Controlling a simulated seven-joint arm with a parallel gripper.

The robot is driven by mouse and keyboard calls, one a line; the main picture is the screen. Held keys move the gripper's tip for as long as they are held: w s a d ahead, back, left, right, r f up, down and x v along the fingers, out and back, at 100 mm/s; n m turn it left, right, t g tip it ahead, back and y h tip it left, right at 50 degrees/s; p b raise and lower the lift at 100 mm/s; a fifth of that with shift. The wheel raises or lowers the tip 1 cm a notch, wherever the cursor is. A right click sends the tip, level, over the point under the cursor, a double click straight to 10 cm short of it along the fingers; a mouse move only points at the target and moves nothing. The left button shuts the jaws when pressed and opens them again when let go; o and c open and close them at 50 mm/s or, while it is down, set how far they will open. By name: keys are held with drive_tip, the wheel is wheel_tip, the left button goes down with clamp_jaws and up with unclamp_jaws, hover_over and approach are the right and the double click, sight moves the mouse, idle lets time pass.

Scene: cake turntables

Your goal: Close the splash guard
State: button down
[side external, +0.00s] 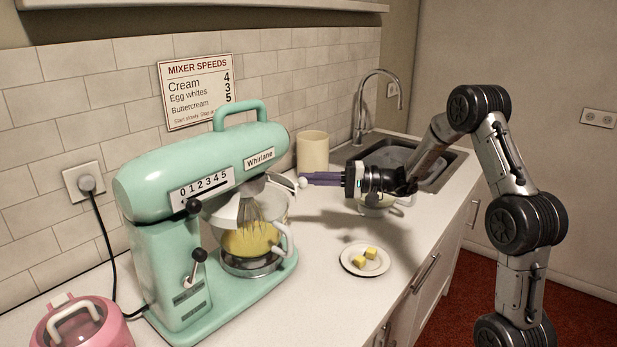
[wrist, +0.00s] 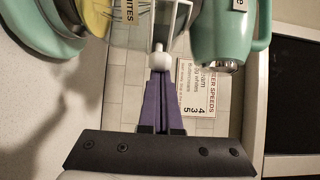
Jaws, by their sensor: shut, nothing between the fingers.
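The mint-green stand mixer (side external: 170,175) stands on the counter with its head down over a bowl of yellow mix (side external: 250,241). A splash guard (side external: 279,196), clear with white edging, sits around the upper bowl. It also shows in the wrist view (wrist: 121,37). A white knob (side external: 302,183) sticks out from it to the right. My gripper (side external: 306,178) has its purple fingers together, with the tips at the knob. In the wrist view the fingertips (wrist: 160,76) are right below the knob (wrist: 161,59); I cannot tell if they touch. The whisk (side external: 255,213) hangs into the bowl.
A plate with yellow pieces (side external: 349,268) lies on the counter in front. A light bowl (side external: 381,208) sits partly behind my gripper. A beige canister (side external: 312,152) and the sink (side external: 432,165) are behind. A pink container (side external: 82,325) is at front left.

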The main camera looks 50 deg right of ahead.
drive_tip(key=s+a+m+h, duration=0.1)
drive_tip(key=s+a, duration=0.7)
drive_tip(key=s+a+m+t+h, duration=0.1)
drive_tip(key=a+h, duration=0.1)
drive_tip(key=a, duration=1.1)
drive_tip(key=shift+t, duration=0.4)
drive_tip(key=shift+a+m, duration=0.15)
drive_tip(key=shift+m, duration=0.15)
drive_tip(key=s+d, duration=0.3)
drive_tip(key=s, duration=0.3)
drive_tip(key=s+d+h, duration=0.1)
drive_tip(key=s+d, duration=0.2)
drive_tip(key=s, duration=0.4)
drive_tip(key=shift+s, duration=0.15)
